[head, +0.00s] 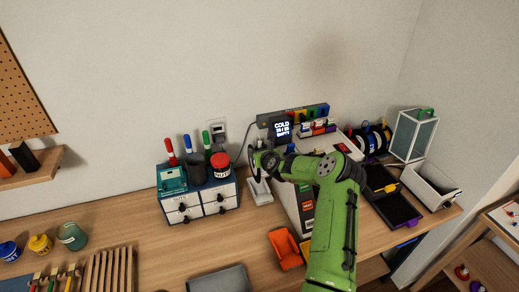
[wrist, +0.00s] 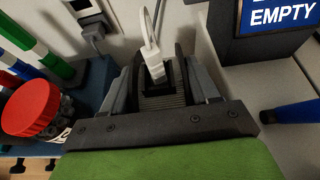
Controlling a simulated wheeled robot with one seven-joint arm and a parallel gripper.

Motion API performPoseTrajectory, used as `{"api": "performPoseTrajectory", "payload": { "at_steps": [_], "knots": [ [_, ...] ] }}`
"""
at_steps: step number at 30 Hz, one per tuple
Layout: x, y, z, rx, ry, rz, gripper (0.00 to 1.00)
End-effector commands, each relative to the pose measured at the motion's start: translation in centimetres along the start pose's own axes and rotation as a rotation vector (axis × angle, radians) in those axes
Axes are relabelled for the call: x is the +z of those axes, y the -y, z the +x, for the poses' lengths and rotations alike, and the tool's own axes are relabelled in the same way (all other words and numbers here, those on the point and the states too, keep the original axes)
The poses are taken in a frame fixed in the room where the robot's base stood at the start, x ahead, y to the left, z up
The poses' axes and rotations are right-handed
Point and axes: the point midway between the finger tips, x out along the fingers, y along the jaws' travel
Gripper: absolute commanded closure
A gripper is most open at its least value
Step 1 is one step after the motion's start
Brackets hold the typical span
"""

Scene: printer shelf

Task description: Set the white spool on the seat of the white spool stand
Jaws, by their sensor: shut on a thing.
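The white spool stand (head: 259,191) stands on the bench right of the drawer unit, its upper part partly covered by my gripper. My gripper (head: 262,160) is over the stand, shut on a dark-rimmed round thing, which I take to be the white spool (head: 270,161). In the wrist view the spool's dark rims (wrist: 132,78) show between the grey fingers of my gripper (wrist: 160,88). A white upright piece (wrist: 152,62), probably part of the stand, shows between the rims. I cannot tell whether the spool touches the seat.
A drawer unit (head: 198,200) with markers and a red-lidded jar (head: 220,161) stands close left. The printer with its lit screen (head: 282,129) is close right. An orange tray (head: 285,249) lies in front. Other spools (head: 372,138) stand at the back right.

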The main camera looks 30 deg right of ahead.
Motion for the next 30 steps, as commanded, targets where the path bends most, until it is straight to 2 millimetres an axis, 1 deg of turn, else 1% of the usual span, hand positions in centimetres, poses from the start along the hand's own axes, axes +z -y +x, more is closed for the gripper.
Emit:
{"api": "performPoseTrajectory", "payload": {
  "at_steps": [1,15,19,30],
  "knots": [
    [-1.1,0.0,0.5,0.000,0.004,0.002,1.00],
    [-6.7,0.0,2.8,0.000,0.004,0.002,1.00],
    [-7.2,0.0,3.1,0.000,0.005,0.001,1.00],
    [-7.1,0.0,3.0,0.000,0.005,0.001,1.00]
  ]
}}
